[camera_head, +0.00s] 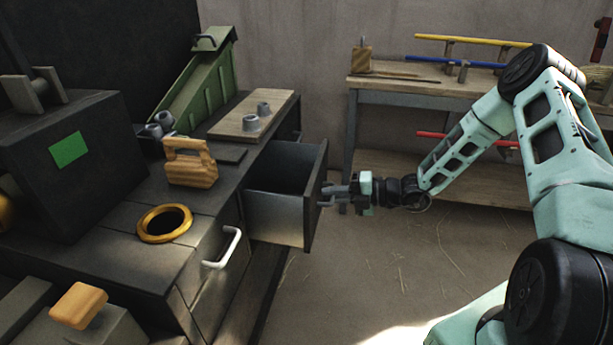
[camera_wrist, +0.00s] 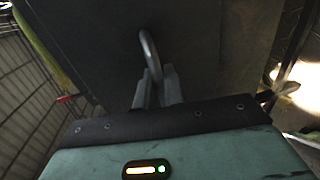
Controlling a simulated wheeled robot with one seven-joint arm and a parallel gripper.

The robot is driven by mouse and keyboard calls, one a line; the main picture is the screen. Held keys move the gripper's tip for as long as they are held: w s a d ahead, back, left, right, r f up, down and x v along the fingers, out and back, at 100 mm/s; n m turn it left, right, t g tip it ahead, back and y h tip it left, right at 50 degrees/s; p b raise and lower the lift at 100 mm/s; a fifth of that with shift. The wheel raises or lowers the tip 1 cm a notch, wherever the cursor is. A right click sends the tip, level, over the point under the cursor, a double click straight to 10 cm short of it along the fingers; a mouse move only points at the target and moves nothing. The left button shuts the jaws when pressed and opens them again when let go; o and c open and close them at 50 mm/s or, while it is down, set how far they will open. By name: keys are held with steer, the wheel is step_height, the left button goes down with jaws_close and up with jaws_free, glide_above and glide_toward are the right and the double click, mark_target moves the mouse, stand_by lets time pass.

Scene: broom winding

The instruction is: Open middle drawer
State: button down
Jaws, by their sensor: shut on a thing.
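The middle drawer (camera_head: 313,200) stands pulled out of the dark workbench cabinet, and its dark empty-looking inside shows from above. Its grey handle (camera_wrist: 150,50) curves out from the drawer front in the wrist view. My gripper (camera_head: 332,192) is at the drawer front, with its fingers (camera_wrist: 156,85) closed around the handle. The exact contact of the fingertips is partly hidden by the handle and fingers.
A white handle (camera_head: 223,249) sticks out from the cabinet front nearer the camera. A gold ring (camera_head: 165,223), a wooden block with a grip (camera_head: 190,163) and a board (camera_head: 253,116) with metal cups lie on the bench top. A shelf bench (camera_head: 450,90) stands behind. The floor (camera_head: 400,260) is clear.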

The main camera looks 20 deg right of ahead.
steer(key=shift+f+p+v, duration=0.2)
steer(key=shift+p+v, duration=0.15)
steer(key=shift+v, duration=0.55)
steer(key=shift+f+p+v, duration=0.15)
steer(key=shift+p+v, duration=0.15)
steer(key=shift+v, duration=0.6)
steer(key=shift+f+p+v, duration=0.2)
steer(key=shift+p+v, duration=0.15)
steer(key=shift+v, duration=0.55)
steer(key=shift+d, duration=0.1)
steer(key=c, duration=1.9)
jaws_free()
steer(key=v, duration=1.7)
steer(key=shift+s+d+r+p, duration=0.1)
steer(key=shift+s+d+p, duration=0.1)
steer(key=shift+p, duration=0.15)
